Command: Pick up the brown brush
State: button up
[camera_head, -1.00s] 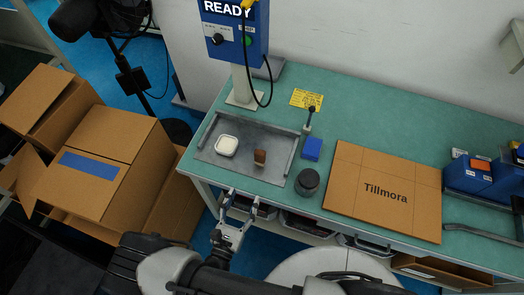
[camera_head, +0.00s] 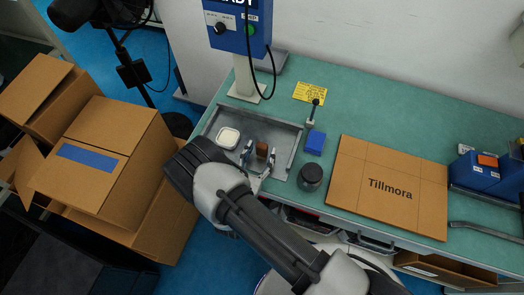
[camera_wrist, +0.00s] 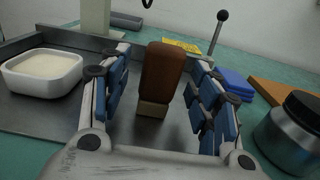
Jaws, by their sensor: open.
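The brown brush (camera_wrist: 161,76) stands upright in the grey metal tray (camera_head: 289,160), its brown block on top and a pale base (camera_wrist: 152,109) below. In the head view the brush (camera_head: 262,150) shows between the fingers of my gripper (camera_head: 257,164). In the wrist view my gripper (camera_wrist: 160,105) is open, with one blue-padded finger on each side of the brush. There are visible gaps between the brush and both fingers. The brush appears a little ahead of the palm.
A white dish (camera_head: 228,138) is left of the brush in the tray. A dark-lidded jar (camera_head: 310,178), a blue block (camera_head: 315,142) and a black-knobbed lever (camera_head: 313,112) stand to the right. A flat cardboard box (camera_head: 388,187) lies farther right.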

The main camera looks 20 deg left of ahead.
jog(key=shift+w+d, duration=0.1)
jog(key=shift+w, duration=0.75)
jog(key=shift+c, duration=0.2)
jog(key=c, duration=1.1)
